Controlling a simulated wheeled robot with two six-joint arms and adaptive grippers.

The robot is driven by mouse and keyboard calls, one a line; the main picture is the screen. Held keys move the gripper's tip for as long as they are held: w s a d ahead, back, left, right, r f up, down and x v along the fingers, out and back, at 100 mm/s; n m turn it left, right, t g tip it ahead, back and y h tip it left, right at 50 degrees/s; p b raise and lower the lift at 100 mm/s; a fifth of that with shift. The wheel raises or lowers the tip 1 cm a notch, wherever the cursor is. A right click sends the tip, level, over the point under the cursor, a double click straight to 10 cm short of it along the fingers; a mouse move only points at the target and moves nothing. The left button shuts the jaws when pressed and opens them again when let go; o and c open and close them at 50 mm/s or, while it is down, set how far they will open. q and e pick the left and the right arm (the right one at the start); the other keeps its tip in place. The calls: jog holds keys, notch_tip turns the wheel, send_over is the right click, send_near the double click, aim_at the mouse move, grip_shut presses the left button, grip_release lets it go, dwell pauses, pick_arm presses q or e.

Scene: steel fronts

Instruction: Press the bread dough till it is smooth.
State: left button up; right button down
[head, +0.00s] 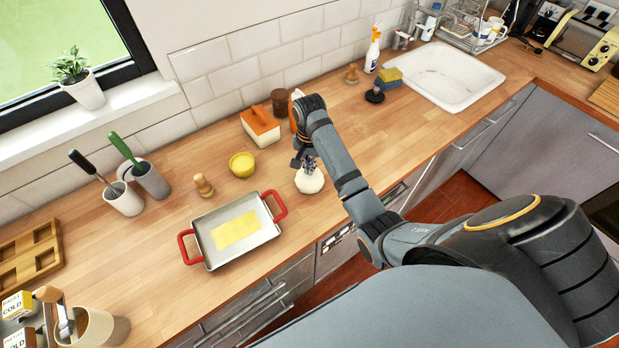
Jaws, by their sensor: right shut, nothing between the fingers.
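The bread dough (309,182) is a small pale, rounded lump on the wooden counter, right of the baking tray. My right gripper (309,166) is shut and points down at the top of the dough. Its fingertips are at or just over the dough's upper surface; I cannot tell whether they press into it. The gripper hides part of the dough's top, so how smooth it is there is not clear. My left gripper is not in view.
A metal tray (212,250) with red handles stands left of the dough, with a yellow sheet (236,231) in it. A yellow bowl (242,165), a wooden pepper mill (203,185) and an orange-lidded box (260,125) stand behind. The sink (440,78) is at the back right.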

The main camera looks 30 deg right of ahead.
jog(key=shift+f, duration=0.15)
dwell(0.5)
jog(key=shift+f, duration=0.4)
notch_tip(320, 180, up, 2)
jog(key=p, duration=0.3)
jog(key=shift+r, duration=0.15)
jog(key=shift+f+b, duration=0.35)
jog(key=shift+f, duration=0.5)
jog(key=shift+f, duration=0.35)
